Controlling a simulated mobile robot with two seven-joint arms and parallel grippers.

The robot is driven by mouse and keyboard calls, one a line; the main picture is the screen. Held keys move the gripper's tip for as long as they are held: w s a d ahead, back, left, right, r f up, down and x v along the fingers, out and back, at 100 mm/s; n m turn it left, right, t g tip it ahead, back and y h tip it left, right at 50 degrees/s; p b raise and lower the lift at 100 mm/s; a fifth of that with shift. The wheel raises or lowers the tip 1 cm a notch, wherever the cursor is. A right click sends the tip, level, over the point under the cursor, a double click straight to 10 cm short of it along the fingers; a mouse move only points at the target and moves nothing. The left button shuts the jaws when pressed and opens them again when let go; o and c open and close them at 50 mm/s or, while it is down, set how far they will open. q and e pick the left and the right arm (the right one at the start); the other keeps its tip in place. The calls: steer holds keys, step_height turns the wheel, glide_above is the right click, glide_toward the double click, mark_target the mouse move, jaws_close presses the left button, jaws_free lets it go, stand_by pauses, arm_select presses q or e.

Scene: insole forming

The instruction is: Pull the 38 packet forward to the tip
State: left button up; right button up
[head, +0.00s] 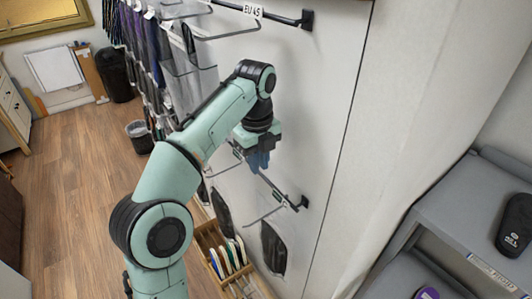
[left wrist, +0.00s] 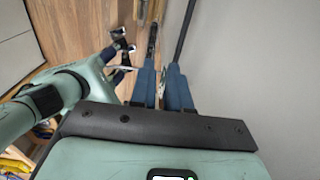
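My left gripper (head: 258,161) has blue fingers pointing down by the wall, just above a labelled black hook rail (head: 278,196). In the left wrist view its two fingers (left wrist: 162,84) stand a little apart, with a narrow gap and no packet clearly between them. Dark insole packets hang low on the wall, one dark packet (head: 272,248) below the rail and another dark packet (head: 221,213) to its left. I cannot read a 38 on any label, so I cannot tell which packet is that one. My right gripper is not in view.
An upper hook with an EU 45 label (head: 253,11) juts from the wall panel (head: 310,105). Many packets hang farther left. A wooden box (head: 212,238) with upright items stands below. A grey shelf unit (head: 440,215) is at right. The wooden floor (head: 85,190) is open at left.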

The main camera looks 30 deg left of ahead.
mark_target(260, 201)
arm_select(q)
steer(key=f+b, duration=0.2)
steer(key=f, duration=1)
steer(key=shift+s+f, duration=0.1)
steer(key=shift+s, duration=0.1)
steer(key=shift+w+f, duration=0.2)
steer(key=shift+f, duration=0.4)
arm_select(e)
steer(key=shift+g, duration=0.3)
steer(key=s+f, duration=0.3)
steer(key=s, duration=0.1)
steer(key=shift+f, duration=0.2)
arm_select(q)
jaws_close()
